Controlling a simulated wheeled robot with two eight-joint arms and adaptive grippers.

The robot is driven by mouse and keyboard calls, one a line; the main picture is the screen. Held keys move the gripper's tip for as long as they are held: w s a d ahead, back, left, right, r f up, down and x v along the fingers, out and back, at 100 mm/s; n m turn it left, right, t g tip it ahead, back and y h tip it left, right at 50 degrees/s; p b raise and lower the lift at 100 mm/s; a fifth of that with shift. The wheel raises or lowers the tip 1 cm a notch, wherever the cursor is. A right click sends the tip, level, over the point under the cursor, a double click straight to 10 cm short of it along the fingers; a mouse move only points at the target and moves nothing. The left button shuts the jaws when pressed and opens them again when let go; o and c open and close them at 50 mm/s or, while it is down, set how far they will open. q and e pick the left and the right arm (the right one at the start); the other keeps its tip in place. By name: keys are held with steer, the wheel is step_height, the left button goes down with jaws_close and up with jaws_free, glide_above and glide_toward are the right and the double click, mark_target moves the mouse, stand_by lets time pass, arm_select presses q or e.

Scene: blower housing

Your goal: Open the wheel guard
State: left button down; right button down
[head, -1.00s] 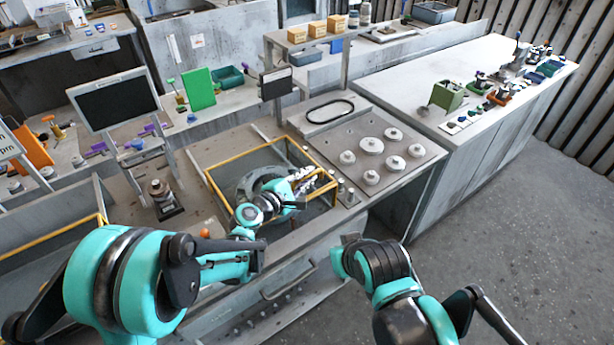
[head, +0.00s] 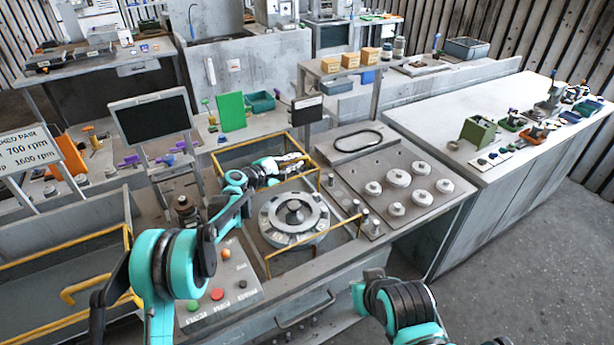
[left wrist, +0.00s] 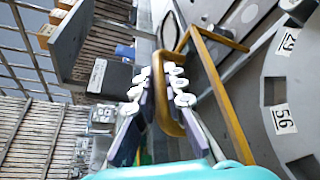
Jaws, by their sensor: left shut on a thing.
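The wheel guard is a yellow frame (head: 250,146) that stands tilted up behind the wheel in the head view. The round grey wheel (head: 294,214) with a dark hub shows uncovered in the bay in front of it. My left gripper (head: 300,161) is at the upper part of the frame, its arm reaching across the bay's left side. In the left wrist view its fingers (left wrist: 158,95) are shut on the guard's yellow handle (left wrist: 170,122), and the numbered wheel (left wrist: 290,95) lies to the right. Only links of my right arm show; its gripper cannot be made out.
A yellow bar (head: 315,242) runs along the bay's front. A panel with coloured buttons (head: 222,285) is at the front left. A plate with several round grey weights (head: 398,178) lies to the right. A dark monitor (head: 150,118) stands at the left.

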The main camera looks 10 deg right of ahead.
arm_select(q)
steer(key=w, duration=0.1)
steer(key=w+a, duration=0.1)
steer(key=w, duration=0.3)
steer(key=shift+a, duration=0.4)
steer(key=shift+w+a+r, duration=0.1)
steer(key=c, duration=1.9)
jaws_free()
steer(key=o, duration=0.3)
steer(key=shift+w, duration=0.2)
steer(key=shift+s, duration=0.1)
steer(key=v, duration=1.2)
